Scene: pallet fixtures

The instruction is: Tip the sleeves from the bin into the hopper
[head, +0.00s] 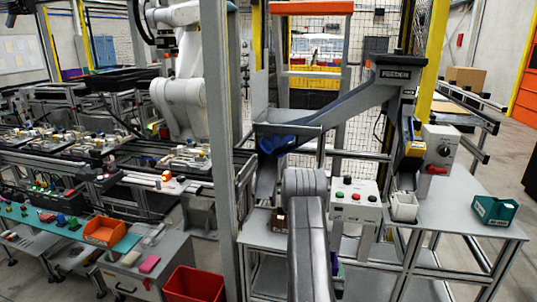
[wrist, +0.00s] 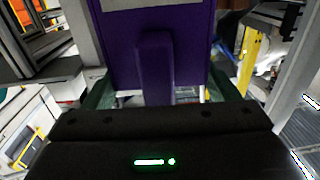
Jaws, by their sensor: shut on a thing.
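A purple bin (wrist: 200,50) fills the upper middle of the wrist view, with its upright handle (wrist: 154,65) facing me. My gripper (wrist: 155,95) is shut on the purple bin at this handle. The bin's contents are hidden, so I see no sleeves. In the head view my grey arm hides the gripper and most of what it holds; a small purple patch (head: 337,262) shows beside the arm. The grey feeder (head: 395,75) stands behind, with a sloping chute and a blue part (head: 285,142) at its lower left end. I cannot tell which part is the hopper.
A control box with buttons (head: 355,200) stands close right of my arm. A grey post (head: 218,130) and a red crate (head: 194,284) are at left.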

